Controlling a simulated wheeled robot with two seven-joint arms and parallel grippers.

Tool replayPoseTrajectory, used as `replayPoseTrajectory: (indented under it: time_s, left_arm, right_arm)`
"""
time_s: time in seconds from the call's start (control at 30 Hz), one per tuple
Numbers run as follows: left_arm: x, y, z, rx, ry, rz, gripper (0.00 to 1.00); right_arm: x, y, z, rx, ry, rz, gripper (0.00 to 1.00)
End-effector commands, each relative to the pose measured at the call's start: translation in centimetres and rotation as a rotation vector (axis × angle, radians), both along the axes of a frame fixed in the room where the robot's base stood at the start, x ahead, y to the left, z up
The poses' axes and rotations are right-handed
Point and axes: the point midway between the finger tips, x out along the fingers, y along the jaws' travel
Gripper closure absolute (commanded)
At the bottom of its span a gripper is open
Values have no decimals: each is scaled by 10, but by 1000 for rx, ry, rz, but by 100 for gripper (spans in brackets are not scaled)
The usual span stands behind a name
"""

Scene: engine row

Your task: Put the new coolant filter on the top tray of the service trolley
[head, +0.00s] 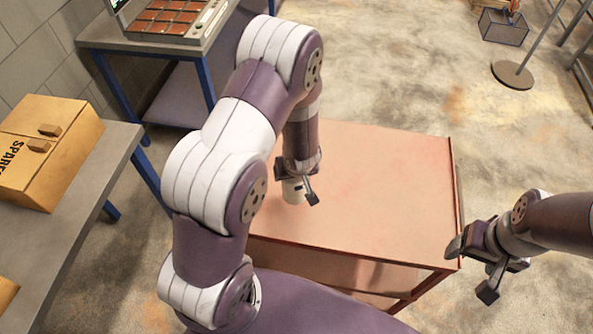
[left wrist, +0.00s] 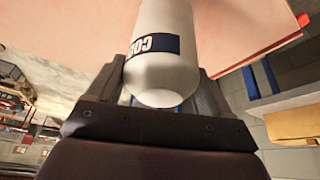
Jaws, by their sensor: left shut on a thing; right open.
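The coolant filter is a white cylinder with a dark blue label, part of whose lettering reads "CO"; it shows in the left wrist view (left wrist: 165,75). My left gripper (head: 297,187) is shut on it, with one finger on each side. In the head view, the filter's white lower end (head: 293,192) shows below the gripper, over the trolley's top tray (head: 400,190). I cannot tell whether it touches the tray. The tray is flat, reddish and bare elsewhere. My right gripper (head: 471,270) is open and empty beside the trolley's right edge.
A grey bench at the left (head: 45,235) bears a yellow box marked SPARES (head: 45,150). A blue-legged table (head: 110,35) stands at the back left. A round-footed stand (head: 512,75) and a wire basket (head: 503,27) are at the back right. The tray's right half is clear.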

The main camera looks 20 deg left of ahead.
Motion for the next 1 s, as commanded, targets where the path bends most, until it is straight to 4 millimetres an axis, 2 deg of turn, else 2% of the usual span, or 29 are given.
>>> replayPoseTrajectory:
  time_s: [0.03, 0.1, 0.23, 0.5, 0.83, 0.87, 0.9, 1.0]
  left_arm:
    - [5, 13, -8, 0, -2, 6, 70]
    - [9, 27, -16, 0, -1, 5, 70]
    - [14, 41, -25, 1, -2, 1, 70]
    - [15, 43, -64, 0, -1, -1, 70]
    - [15, 42, -69, 1, -3, -2, 70]
    - [15, 42, -68, -1, -2, -2, 13]
    - [15, 42, -68, -1, -2, -2, 0]
    - [15, 42, -68, -1, -2, -2, 0]
  right_arm:
    - [0, 0, -2, 0, 0, 0, 27]
    - [0, 0, -1, 0, -1, 0, 27]
    - [1, 0, -1, 0, -1, 0, 27]
    - [1, 0, 3, 0, -1, 0, 27]
    - [1, 0, -1, 0, -1, 0, 27]
    - [1, 0, 0, 0, -1, 0, 27]
    - [1, 0, 0, 0, -1, 0, 27]
    - [1, 0, 0, 0, -1, 0, 27]
